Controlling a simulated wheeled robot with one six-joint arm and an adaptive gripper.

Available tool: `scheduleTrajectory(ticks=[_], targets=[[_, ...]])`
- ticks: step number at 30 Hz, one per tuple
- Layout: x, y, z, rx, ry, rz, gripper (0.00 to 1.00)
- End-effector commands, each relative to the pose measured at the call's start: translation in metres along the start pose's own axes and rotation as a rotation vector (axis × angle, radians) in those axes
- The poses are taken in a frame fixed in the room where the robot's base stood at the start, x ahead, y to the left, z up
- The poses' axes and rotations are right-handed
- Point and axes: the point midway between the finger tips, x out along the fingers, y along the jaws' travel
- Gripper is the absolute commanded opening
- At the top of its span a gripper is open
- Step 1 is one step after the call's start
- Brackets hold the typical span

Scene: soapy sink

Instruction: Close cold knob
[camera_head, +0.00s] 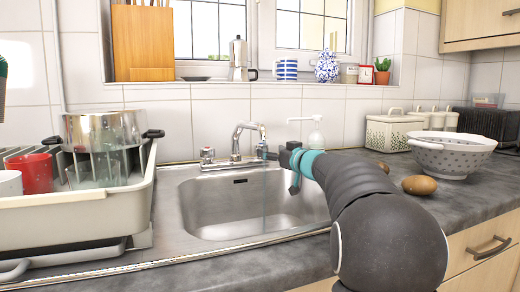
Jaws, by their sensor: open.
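The chrome faucet (240,140) stands at the back rim of the steel sink, its spout turned toward the right. A thin stream of water (264,200) runs from the spout down into the basin. The left knob (207,156) shows clearly at the left end of the faucet base. The right end of the base lies close to my gripper, and a knob there is not clear. I cannot tell from labels which knob is cold. My gripper (284,158) is open, to the right of the faucet and above the back right of the basin. No held object shows.
The steel sink (190,205) is otherwise empty. A dish rack (140,205) with a pot (103,130) and red mug (36,172) stands left. A soap bottle (316,136) stands behind my gripper. A colander (452,160) and potato (419,185) lie right on the counter.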

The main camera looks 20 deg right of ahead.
Motion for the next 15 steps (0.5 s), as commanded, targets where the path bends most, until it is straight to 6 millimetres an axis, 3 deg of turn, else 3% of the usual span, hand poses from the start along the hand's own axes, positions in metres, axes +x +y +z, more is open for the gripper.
scheduleTrajectory(ticks=[6, 15], targets=[[0.039, -0.003, 0.0, -0.001, 0.0, -0.003, 0.74], [0.062, -0.003, 0.0, -0.001, 0.0, -0.003, 0.74]])
